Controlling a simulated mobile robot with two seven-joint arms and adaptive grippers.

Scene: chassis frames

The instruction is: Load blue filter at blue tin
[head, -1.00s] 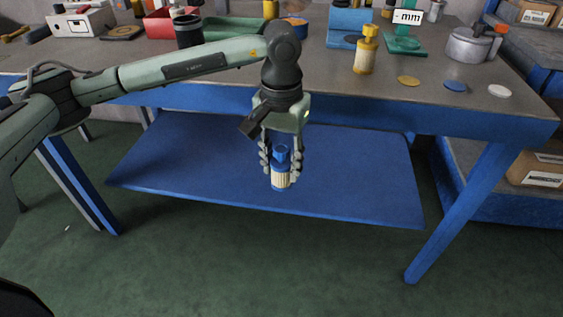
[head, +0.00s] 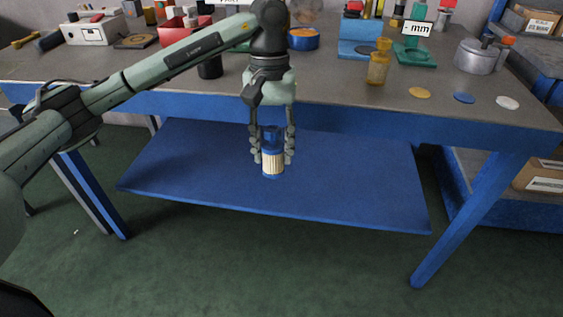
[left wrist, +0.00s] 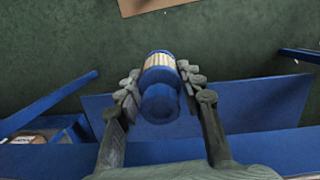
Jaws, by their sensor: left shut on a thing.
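My left gripper (head: 272,150) is shut on the blue filter (head: 273,165), a white ribbed cylinder with blue ends and a narrower blue top. It hangs upright in front of the workbench, below the level of its top. The left wrist view shows the filter (left wrist: 160,75) between the two fingers (left wrist: 158,92) of the gripper. A round blue tin (head: 304,43) with an orange inside stands on the bench top, beyond the arm. My right gripper is not in view.
The workbench (head: 330,85) has a blue front edge and a blue lower shelf (head: 350,180). On top are a yellow filter (head: 378,66), yellow (head: 420,92), blue (head: 464,97) and white (head: 508,102) discs, a metal pot (head: 478,58), a black cup (head: 210,67) and a red bin (head: 184,33).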

